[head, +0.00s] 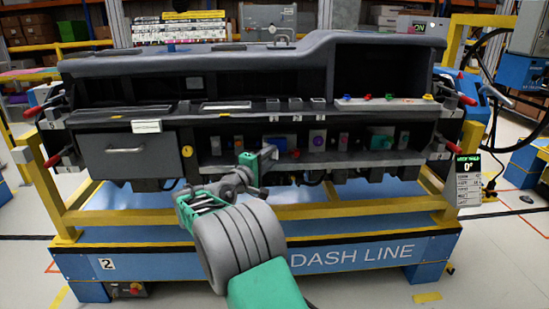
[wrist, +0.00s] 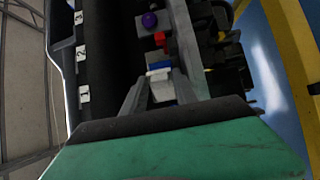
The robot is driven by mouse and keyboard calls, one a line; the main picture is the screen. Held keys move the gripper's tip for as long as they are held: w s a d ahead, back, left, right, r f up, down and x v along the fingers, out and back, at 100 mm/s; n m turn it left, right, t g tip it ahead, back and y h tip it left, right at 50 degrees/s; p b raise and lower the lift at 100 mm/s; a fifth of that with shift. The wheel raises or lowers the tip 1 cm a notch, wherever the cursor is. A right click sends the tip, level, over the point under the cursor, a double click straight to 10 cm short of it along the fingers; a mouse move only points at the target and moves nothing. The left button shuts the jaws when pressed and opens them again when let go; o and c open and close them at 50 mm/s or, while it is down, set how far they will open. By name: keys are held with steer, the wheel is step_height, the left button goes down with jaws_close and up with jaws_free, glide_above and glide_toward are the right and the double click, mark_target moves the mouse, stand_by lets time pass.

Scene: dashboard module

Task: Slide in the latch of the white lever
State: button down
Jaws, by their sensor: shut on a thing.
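My gripper (wrist: 160,78) reaches into the lower shelf of the dashboard module (head: 300,200). In the wrist view its two grey fingers are closed around a small white piece (wrist: 160,87), which looks like the white lever. A white bar and a blue block (wrist: 159,66) show just beyond the fingertips. In the head view my gripper (head: 266,157) is at the shelf, left of the middle, beside a blue block (head: 275,145). My gripper hides the white piece there, and the latch cannot be made out clearly.
A red piece (wrist: 160,39) and a block with a purple knob (wrist: 149,20) lie beyond the blue block along the shelf. A drawer (head: 130,157) with a handle is at left. A display reading 0° (head: 469,178) hangs at right. Yellow frame rails (head: 340,207) run in front.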

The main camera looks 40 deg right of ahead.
steer(key=shift+w+a+m+g+h+p, duration=0.25)
steer(key=shift+m+g+p, duration=0.15)
steer(key=shift+g, duration=0.35)
steer(key=shift+w+a+m+g+h+p, duration=0.15)
steer(key=shift+a+m+g+p, duration=0.1)
steer(key=shift+m+g, duration=0.4)
steer(key=shift+r, duration=0.1)
steer(key=c, duration=1.2)
jaws_free()
steer(key=shift+d, duration=0.1)
